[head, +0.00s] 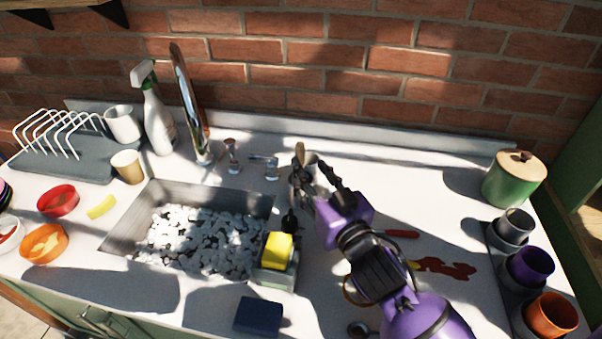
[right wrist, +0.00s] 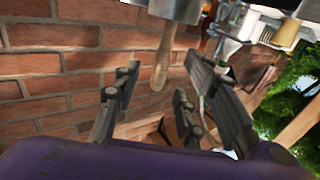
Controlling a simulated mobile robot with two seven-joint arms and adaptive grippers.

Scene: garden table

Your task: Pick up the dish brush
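The dish brush shows as a wooden handle (head: 300,150) standing up behind my right gripper in the head view. In the right wrist view, which looks upside down, the handle (right wrist: 162,58) sticks out of a grey metal holder (right wrist: 176,9). The brush's head is hidden. My right gripper (head: 311,176) is open, with its fingers spread on either side of the handle in the right wrist view (right wrist: 163,78). I see gaps between the handle and the fingers, so it appears not held. My left gripper is not in view.
The sink (head: 125,222) with white foam lies left of my right arm. A yellow sponge (head: 278,249) sits in a caddy at its front right corner. The faucet (head: 190,105) and a spray bottle (head: 156,120) stand behind. A green canister (head: 514,182) and cups are at right.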

